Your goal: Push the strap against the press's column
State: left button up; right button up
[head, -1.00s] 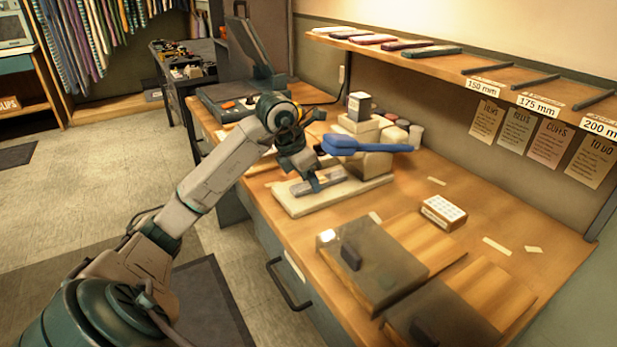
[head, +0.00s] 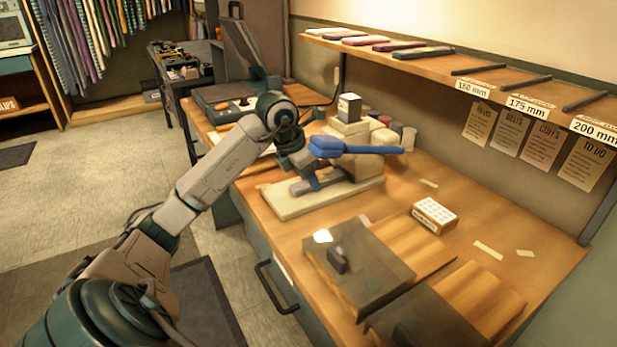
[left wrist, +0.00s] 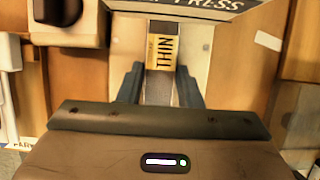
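The press (head: 350,128) stands on a pale base (head: 295,203) on the bench, with its column at the back and a blue lever arm (head: 360,150) sticking out to the right. The strap (head: 330,177) is a grey piece lying on that base in front of the column. In the left wrist view the strap (left wrist: 163,92), with a yellow "THIN" label, shows between my fingers. My left gripper (head: 312,184) is low over the base, its fingers shut on the strap (left wrist: 160,68). Its far end's contact with the column is unclear. My right gripper is not in view.
Two lidded boxes (head: 365,262) (head: 430,322) are at the bench's front right. A small white-topped box (head: 435,214) lies behind them. A shelf (head: 480,75) with marked slots runs along the wall. Canisters (head: 408,138) stand beside the press.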

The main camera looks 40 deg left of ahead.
pick_arm(q)
jog(key=o, duration=0.5)
jog(key=shift+w, duration=0.2)
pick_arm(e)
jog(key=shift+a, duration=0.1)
pick_arm(q)
jog(key=shift+s, duration=0.1)
jog(key=v, duration=1)
jog(key=shift+s+r+p, duration=0.15)
jog(key=shift+r+p, duration=0.2)
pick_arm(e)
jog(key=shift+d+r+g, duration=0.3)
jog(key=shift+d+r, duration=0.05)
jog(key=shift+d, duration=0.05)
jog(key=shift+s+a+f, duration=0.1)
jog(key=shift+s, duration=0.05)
pick_arm(q)
jog(key=shift+r, duration=0.1)
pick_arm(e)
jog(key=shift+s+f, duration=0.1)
